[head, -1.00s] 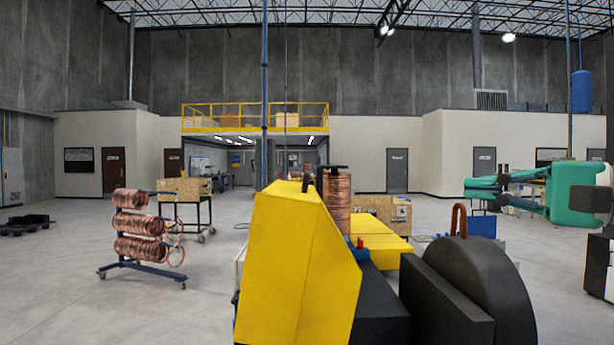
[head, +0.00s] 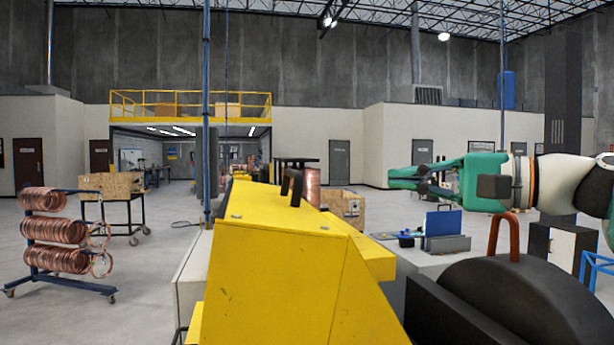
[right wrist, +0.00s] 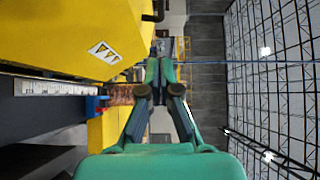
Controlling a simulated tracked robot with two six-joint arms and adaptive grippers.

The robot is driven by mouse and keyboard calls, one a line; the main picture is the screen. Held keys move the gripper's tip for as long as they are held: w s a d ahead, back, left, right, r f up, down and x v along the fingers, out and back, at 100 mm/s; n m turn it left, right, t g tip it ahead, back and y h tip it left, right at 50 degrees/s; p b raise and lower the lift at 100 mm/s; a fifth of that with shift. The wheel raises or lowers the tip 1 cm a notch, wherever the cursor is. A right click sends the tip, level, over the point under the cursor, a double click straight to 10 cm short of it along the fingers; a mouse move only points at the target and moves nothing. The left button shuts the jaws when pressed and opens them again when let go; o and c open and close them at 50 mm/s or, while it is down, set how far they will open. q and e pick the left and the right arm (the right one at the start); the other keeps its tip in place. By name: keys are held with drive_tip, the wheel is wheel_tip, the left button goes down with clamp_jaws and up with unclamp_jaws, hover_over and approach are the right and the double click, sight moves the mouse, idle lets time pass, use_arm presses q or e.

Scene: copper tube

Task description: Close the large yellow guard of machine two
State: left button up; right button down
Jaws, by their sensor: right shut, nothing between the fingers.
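The large yellow guard (head: 285,270) fills the lower middle of the head view, with a black handle (head: 292,187) on its top. Its yellow panel (right wrist: 75,35), with a warning label, fills the upper left of the right wrist view. My right gripper (head: 393,178) is shut and empty. In the head view it points left, to the right of the handle and higher in the picture. In the right wrist view its fingertips (right wrist: 158,70) meet right of the panel, with no contact visible. I cannot tell how far the guard is open. My left gripper is not in view.
A dark rounded housing (head: 500,300) stands right of the guard, with a copper-coloured loop (head: 503,233) behind it. A copper coil (head: 312,190) shows partly behind the handle. A rack of copper coils (head: 60,240) and a wooden crate (head: 112,185) stand left. Open floor lies at left.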

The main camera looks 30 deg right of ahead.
drive_tip(key=p+x, duration=0.1)
drive_tip(key=x, duration=0.3)
drive_tip(key=a+p+x, duration=0.1)
drive_tip(key=x, duration=0.3)
drive_tip(key=s+a+p+x, duration=0.1)
drive_tip(key=x, duration=0.3)
drive_tip(key=shift+a, duration=0.3)
drive_tip(key=shift+w+a, duration=0.15)
drive_tip(key=shift+w, duration=0.05)
